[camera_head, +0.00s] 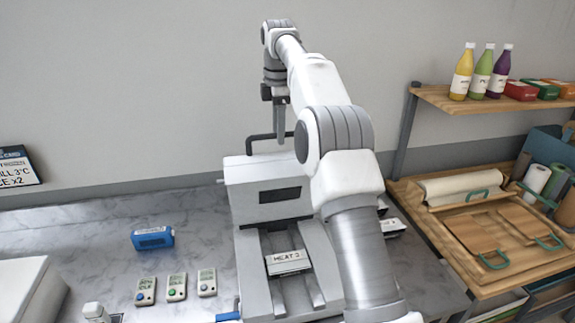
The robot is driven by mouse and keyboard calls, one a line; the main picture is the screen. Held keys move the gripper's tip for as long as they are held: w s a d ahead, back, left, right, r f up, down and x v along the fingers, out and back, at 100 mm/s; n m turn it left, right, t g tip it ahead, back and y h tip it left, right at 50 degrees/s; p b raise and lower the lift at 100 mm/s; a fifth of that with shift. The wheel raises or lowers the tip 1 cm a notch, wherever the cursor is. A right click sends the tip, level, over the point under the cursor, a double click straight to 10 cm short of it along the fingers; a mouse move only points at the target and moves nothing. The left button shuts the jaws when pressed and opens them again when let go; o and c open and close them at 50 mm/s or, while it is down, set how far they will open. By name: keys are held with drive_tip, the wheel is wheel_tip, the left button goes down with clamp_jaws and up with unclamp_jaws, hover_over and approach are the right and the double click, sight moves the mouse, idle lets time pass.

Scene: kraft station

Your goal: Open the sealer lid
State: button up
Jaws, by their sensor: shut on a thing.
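The sealer (240,270) is a pale grey machine on the counter, left of my arm. Its white upper part, which looks like the lid (238,185), stands behind the low front bed and has a dark panel on its face. A dark bar handle (250,145) rises from its top. My gripper (281,137) points down at this handle from above and is shut on it. Only one finger shows clearly, so the exact grip is hard to see. A tag reading "HEAT 2" (288,262) lies on the bed. My arm hides the sealer's right side.
A blue device (153,238) and several small button boxes (177,287) are on the marble counter to the left. A white box (25,290) is at the left edge. At right, a wooden rack (440,215) holds a roll and boards; bottles (462,72) stand on its shelf.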

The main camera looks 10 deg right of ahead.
sight(282, 155)
drive_tip(key=shift+f, duration=0.1)
drive_tip(key=shift+s+f, duration=0.25)
drive_tip(key=shift+s, duration=0.85)
drive_tip(key=shift+s+f, duration=0.25)
drive_tip(key=shift+s, duration=0.85)
drive_tip(key=s+f+b, duration=0.6)
drive_tip(key=s+f, duration=1)
drive_tip(key=s, duration=0.5)
drive_tip(key=shift+f+b, duration=0.15)
drive_tip(key=shift+b, duration=0.15)
drive_tip(key=w+r+p, duration=0.2)
drive_tip(key=r+p, duration=0.1)
drive_tip(key=r, duration=0.6)
drive_tip(key=w+r+p, duration=0.3)
drive_tip(key=r, duration=0.7)
drive_tip(key=shift+r+p, duration=0.25)
drive_tip(key=shift+p, duration=0.05)
